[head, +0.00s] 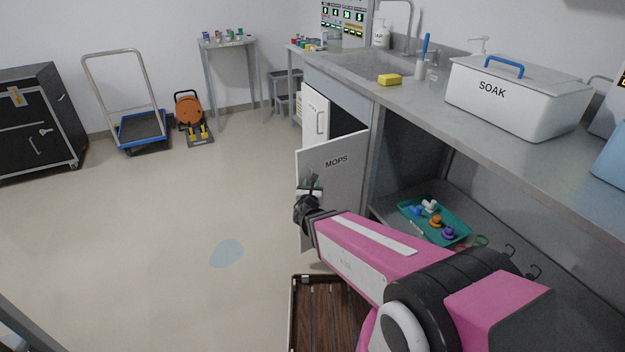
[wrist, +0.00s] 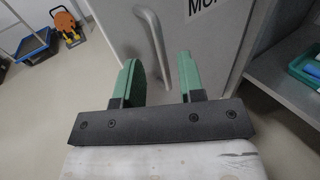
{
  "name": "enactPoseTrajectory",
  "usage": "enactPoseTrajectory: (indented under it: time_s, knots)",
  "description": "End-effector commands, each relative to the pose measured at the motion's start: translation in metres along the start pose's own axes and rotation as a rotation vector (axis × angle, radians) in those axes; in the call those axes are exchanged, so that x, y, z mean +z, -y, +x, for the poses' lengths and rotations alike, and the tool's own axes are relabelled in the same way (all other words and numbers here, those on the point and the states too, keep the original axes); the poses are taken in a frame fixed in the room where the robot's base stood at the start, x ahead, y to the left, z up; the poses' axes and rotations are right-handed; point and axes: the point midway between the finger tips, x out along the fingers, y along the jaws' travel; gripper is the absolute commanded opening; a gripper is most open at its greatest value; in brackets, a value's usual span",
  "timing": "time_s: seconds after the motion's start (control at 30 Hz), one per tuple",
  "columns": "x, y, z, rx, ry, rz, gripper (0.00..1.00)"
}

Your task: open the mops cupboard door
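The mops cupboard door (head: 345,185) is a pale grey panel lettered MOPS under the sink counter. It stands swung out from the cupboard front, with the dark interior showing behind its top edge. My gripper (head: 311,186) is at the outer face of the door, near its free left edge. In the wrist view, its two green fingers (wrist: 160,80) are apart. The door's grey bar handle (wrist: 152,42) shows just ahead, its lower end between the fingers in the picture. I cannot tell whether the fingers touch it. In the head view, my gripper largely hides this handle.
A white door with a handle (head: 318,118) stands open beyond. A teal tray (head: 408,206) with small items is on the lower shelf at right. A brown slatted crate (head: 298,315) stands on the floor below my arm.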

Motion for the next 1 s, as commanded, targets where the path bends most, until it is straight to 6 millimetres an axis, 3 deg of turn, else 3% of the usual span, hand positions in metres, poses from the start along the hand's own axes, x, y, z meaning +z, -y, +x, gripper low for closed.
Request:
enactPoseTrajectory:
  time_s: [0.1, 0.3, 0.83, 1.0]
  knots:
    - [0.001, 0.001, -0.023, 0.001, -0.001, -0.001, 0.36]
    - [0.000, 0.001, -0.042, -0.001, 0.000, 0.001, 0.36]
    - [0.000, 0.000, -0.045, -0.002, 0.000, 0.002, 0.36]
    - [0.002, 0.016, -0.040, -0.063, -0.011, 0.077, 0.36]
